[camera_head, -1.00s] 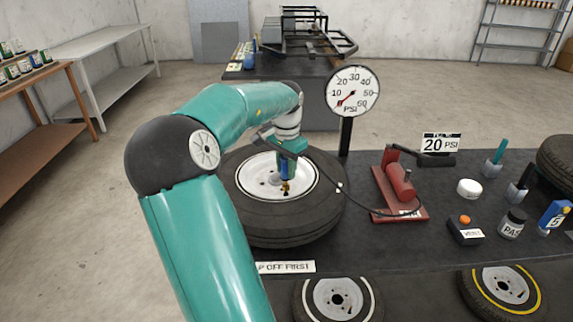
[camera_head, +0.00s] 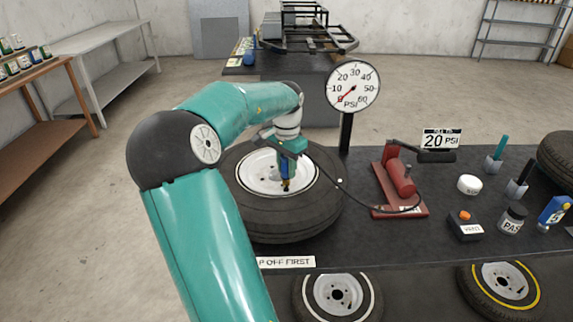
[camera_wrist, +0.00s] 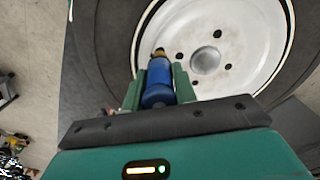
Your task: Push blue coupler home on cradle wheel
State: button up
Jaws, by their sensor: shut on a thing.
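The cradle wheel (camera_head: 322,208) is a black tyre with a white rim, lying flat on the dark bench. My gripper (camera_head: 286,165) is over the rim's near right part, pointing down. It is shut on the blue coupler (camera_wrist: 158,78), which stands between the green fingers in the wrist view. A brass tip (camera_wrist: 159,52) shows at the coupler's far end, against the white rim (camera_wrist: 190,25). Whether the coupler is seated on a valve stem cannot be told. A black hose (camera_head: 330,178) runs from the gripper area to the red pump (camera_head: 398,178).
The pressure gauge (camera_head: 352,88) stands behind the wheel with its needle low. Spare wheels (camera_head: 338,297) sit below the bench front.

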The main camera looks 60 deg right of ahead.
jog(key=shift+f, duration=0.5)
jog(key=o, duration=1.1)
jog(key=shift+r, duration=0.1)
jog(key=shift+r, duration=3.45)
